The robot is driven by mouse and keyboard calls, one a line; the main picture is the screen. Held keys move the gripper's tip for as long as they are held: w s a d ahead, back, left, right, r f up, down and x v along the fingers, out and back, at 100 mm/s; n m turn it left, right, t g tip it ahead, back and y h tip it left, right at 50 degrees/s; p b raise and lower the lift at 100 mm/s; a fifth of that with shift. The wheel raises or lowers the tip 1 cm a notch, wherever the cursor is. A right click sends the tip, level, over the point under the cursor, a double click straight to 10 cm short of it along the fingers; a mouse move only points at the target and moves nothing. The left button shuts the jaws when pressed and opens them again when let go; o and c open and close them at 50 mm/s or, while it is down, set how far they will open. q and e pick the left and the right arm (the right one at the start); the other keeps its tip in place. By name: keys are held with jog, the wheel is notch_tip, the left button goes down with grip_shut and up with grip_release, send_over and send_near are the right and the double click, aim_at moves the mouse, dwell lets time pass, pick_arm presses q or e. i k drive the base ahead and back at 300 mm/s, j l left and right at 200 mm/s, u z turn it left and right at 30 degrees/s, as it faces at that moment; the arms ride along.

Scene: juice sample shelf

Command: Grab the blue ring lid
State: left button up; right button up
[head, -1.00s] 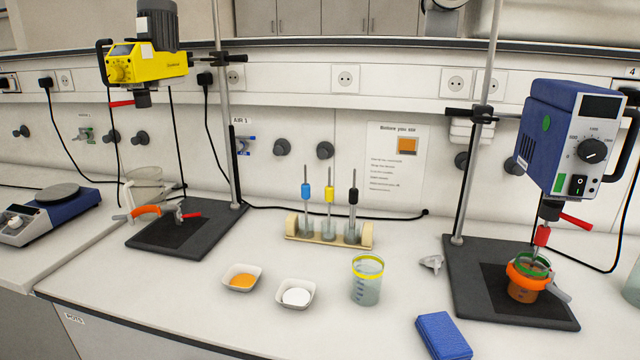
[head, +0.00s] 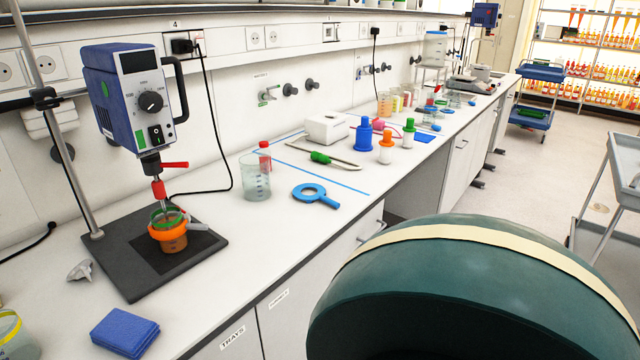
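The blue ring lid (head: 325,200) lies flat on the white bench top in the head view, near the front edge, with its short handle pointing right towards that edge. The bench shows through the ring's open middle. It lies to the right of a clear beaker (head: 256,178) and in front of a blue line on the bench. Nothing covers it. Neither of my grippers shows in this view.
A stirrer on a black base (head: 118,262) stands left, above an orange-ringed beaker (head: 170,234). A red-capped bottle (head: 265,155), green-handled tool (head: 320,157) and white box (head: 327,127) stand behind the lid. A large dark green rounded shape (head: 450,290) fills the lower right; I cannot tell what it is.

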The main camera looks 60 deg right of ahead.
aim_at(297, 191)
jog(key=z, duration=1.95)
jog(key=i+l+u, duration=0.3)
jog(key=l, duration=0.35)
jog(key=i+l+u, duration=0.1)
jog(key=i+l, duration=0.15)
jog(key=l, duration=0.15)
jog(key=i+l+u, duration=0.15)
jog(key=l, duration=0.2)
jog(key=i+l+u, duration=0.15)
jog(key=l, duration=0.25)
jog(key=l+u, duration=0.15)
jog(key=l, duration=0.25)
jog(key=i, duration=0.05)
